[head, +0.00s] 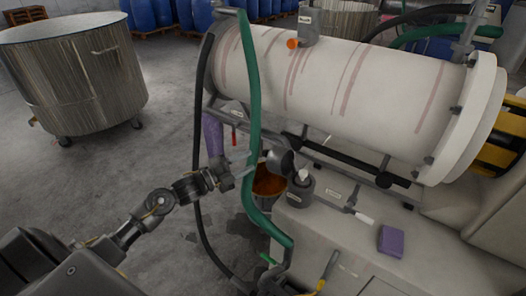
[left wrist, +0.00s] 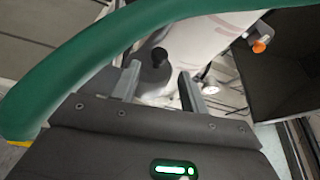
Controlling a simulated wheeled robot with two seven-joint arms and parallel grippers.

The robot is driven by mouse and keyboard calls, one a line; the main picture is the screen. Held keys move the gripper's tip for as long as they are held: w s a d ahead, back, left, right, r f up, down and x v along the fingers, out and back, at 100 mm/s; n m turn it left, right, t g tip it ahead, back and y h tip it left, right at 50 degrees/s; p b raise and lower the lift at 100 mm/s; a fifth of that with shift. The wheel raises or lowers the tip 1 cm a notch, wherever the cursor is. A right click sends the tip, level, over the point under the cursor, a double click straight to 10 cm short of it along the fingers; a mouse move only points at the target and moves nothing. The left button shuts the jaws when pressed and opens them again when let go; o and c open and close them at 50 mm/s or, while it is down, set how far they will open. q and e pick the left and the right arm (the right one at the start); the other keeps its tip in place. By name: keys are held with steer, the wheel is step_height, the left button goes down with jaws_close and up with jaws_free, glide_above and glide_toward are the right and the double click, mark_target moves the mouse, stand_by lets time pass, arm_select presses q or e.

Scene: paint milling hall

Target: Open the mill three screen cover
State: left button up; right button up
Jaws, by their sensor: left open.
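The mill is a large white horizontal cylinder (head: 330,80) with reddish streaks, in the upper right of the head view. My left gripper (head: 240,165) is by its lower left side, partly behind a green hose. In the left wrist view my left gripper (left wrist: 160,82) is open, with its two fingers apart. A black knob (left wrist: 158,56) on a short stem shows beyond and between the fingertips; I see no grip on it. A dark round fitting (head: 279,161) is just right of the gripper in the head view. I cannot tell which part is the screen cover; labels are too small to read.
The green hose (head: 254,110) hangs close to my gripper and crosses the left wrist view (left wrist: 110,45). A black hose (head: 198,150) hangs left of it. An orange-brown bucket (head: 268,184) stands below. A purple cloth (head: 391,241) lies on the machine base.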

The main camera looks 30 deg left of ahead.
mark_target(276, 159)
arm_select(q)
steer(key=p+x, duration=0.1)
steer(key=x, duration=0.7)
steer(key=shift+w+p, duration=0.1)
steer(key=shift+p, duration=0.2)
jaws_close()
